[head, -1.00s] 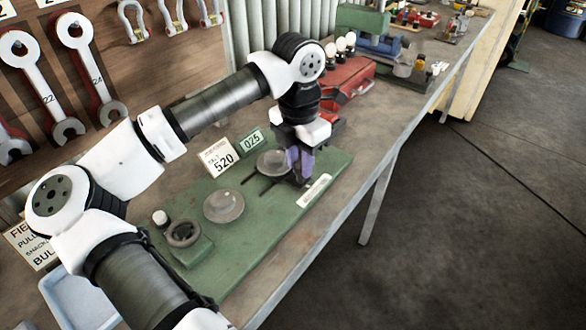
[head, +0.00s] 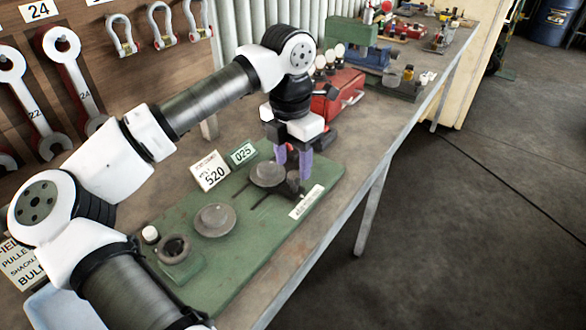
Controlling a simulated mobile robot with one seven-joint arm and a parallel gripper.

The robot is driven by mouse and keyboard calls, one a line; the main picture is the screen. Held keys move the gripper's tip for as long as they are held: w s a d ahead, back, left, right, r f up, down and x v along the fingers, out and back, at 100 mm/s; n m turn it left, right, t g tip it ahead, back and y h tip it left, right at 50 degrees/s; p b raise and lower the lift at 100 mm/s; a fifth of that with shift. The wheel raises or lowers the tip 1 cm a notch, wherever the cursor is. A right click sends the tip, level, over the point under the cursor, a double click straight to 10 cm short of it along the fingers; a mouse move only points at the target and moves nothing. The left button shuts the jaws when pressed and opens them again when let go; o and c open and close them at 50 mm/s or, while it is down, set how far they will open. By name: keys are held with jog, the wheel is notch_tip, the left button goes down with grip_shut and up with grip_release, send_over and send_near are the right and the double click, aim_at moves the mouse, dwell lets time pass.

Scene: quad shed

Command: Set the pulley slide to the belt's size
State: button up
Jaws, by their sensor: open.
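The green pulley board (head: 238,262) lies on the bench. A grey round pulley (head: 214,220) sits near its middle. A second grey pulley (head: 266,174) sits farther right, beside dark slots in the board. A small dark block or knob (head: 290,188) is next to this second pulley, partly behind my gripper. My gripper (head: 293,170) points down with its purple fingers open, over or just behind the dark knob. I cannot tell whether a finger touches it. A white card reading 520 (head: 210,171) and a green plate reading 025 (head: 243,153) stand at the board's back edge.
A white scale strip (head: 307,201) lies along the board's front right. A red toolbox (head: 338,95) stands behind my gripper. The bench front is clear.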

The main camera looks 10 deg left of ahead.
notch_tip(320, 180, up, 11)
jog(key=b, duration=0.1)
jog(key=shift+a, duration=0.2)
jog(key=shift+w, duration=0.1)
